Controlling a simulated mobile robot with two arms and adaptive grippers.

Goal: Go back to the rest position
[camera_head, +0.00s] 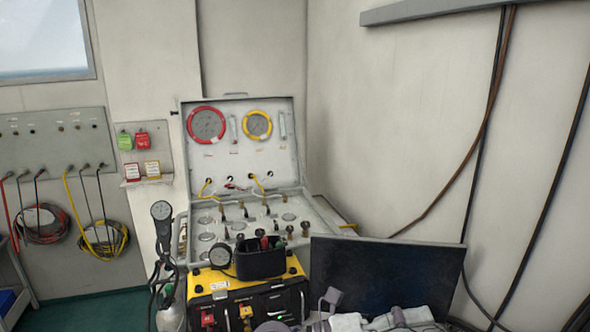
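The diver air panel (250,160) stands open against the wall corner, its lid upright. The lid carries a red-ringed gauge (206,124) and a yellow-ringed gauge (257,125). Below them are short hoses and several valves and knobs on the sloping face. Grey and white arm parts (350,322), which look like mine, show at the bottom edge, in front of a dark flat panel (385,273). I make out no fingertips of either gripper in the head view.
A yellow and black unit (248,298) with a black bin (260,262) and a small gauge (220,254) stands in front of the panel. A gauge with hoses (161,211) is to its left. Coiled hoses (100,238) hang left. Cables run down the right wall.

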